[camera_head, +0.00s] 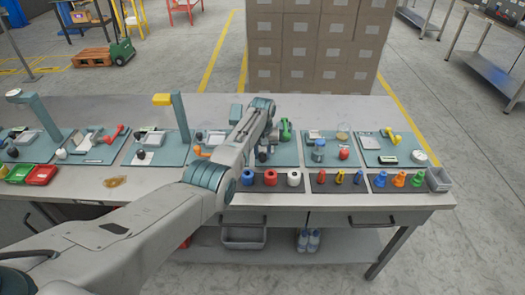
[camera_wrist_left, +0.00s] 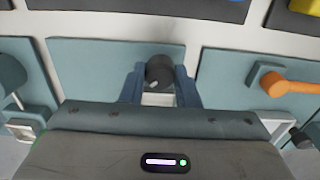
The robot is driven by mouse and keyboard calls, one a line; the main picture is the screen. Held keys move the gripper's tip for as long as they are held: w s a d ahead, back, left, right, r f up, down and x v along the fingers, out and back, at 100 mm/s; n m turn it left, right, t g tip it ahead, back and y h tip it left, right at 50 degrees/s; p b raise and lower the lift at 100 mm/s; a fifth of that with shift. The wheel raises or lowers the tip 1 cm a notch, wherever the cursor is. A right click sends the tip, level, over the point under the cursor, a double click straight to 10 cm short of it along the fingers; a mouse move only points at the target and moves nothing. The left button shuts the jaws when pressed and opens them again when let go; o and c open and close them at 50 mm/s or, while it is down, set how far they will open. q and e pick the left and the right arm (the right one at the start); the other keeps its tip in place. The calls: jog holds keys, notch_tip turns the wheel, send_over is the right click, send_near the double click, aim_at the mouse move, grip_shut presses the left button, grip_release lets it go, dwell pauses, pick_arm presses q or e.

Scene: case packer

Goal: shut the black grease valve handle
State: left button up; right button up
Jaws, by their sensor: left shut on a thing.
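My left gripper (camera_head: 263,152) reaches down over a teal station board in the middle of the bench in the head view. In the left wrist view its two blue-grey fingers (camera_wrist_left: 160,84) stand on either side of a round black knob (camera_wrist_left: 160,72), which I take for the black grease valve handle. The gripper is shut on this knob. A pale plate shows between the fingers below it. The arm and gripper hide most of the knob in the head view, and its turn angle cannot be told. My right gripper is in neither view.
A green handle (camera_head: 286,130) stands close to the gripper. An orange handle (camera_wrist_left: 290,86) is on the neighbouring board. Red, white and blue parts line the front tray (camera_head: 313,187). A yellow-topped post (camera_head: 180,122) stands left. Stacked boxes (camera_head: 312,45) are behind the bench.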

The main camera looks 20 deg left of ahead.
aim_at(263, 154)
pick_arm(q)
jog(key=n, duration=0.4)
jog(key=shift+r+n+p, duration=0.1)
jog(key=shift+n+p, duration=0.2)
jog(key=shift+p, duration=0.1)
jog(key=n, duration=0.4)
jog(key=shift+n+p, duration=0.3)
jog(key=o, duration=1)
jog(key=shift+c, duration=0.2)
jog(key=shift+r, duration=0.3)
notch_tip(263, 154, up, 10)
jog(key=b, duration=0.1)
jog(key=shift+b, duration=0.35)
